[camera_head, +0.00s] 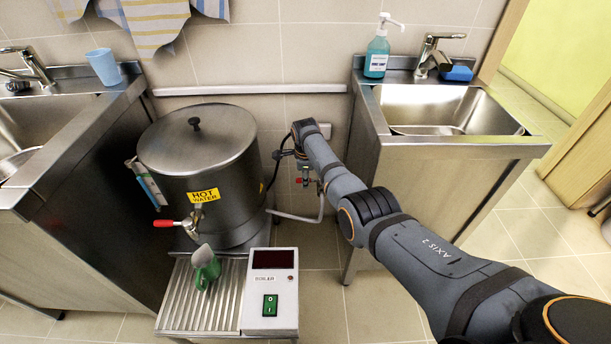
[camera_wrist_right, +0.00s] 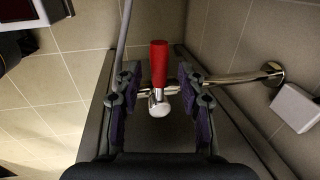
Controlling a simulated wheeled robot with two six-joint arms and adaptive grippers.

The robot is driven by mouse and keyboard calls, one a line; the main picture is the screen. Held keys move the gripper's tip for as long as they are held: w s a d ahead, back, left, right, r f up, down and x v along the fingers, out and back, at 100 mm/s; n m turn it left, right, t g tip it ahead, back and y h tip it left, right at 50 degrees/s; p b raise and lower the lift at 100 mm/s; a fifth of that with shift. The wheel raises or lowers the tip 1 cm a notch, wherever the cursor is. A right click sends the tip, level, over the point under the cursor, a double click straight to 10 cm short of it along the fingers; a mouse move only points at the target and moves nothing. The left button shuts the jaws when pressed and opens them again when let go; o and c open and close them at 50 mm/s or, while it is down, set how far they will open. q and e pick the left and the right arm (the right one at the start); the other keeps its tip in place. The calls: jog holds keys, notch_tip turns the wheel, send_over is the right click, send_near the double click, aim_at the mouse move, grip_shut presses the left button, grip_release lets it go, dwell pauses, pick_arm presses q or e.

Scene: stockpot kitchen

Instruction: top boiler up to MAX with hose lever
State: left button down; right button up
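The boiler (camera_head: 170,165) is a steel pot with its lid on and a yellow HOT WATER label. On its left side is a slim level gauge (camera_head: 150,184) with blue in it; its marks are too small to read. My left gripper is not in view.
The switch box (camera_head: 271,280) has a dark display. Steel sink units stand left (camera_head: 95,170) and right (camera_head: 440,165), leaving a narrow gap around my right arm.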

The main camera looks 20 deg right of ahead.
notch_tip(320, 180, up, 12)
jog(key=s, duration=0.2)
jog(key=shift+a, duration=0.35)
jog(key=shift+s+f, duration=0.1)
jog(key=shift+f, duration=0.05)
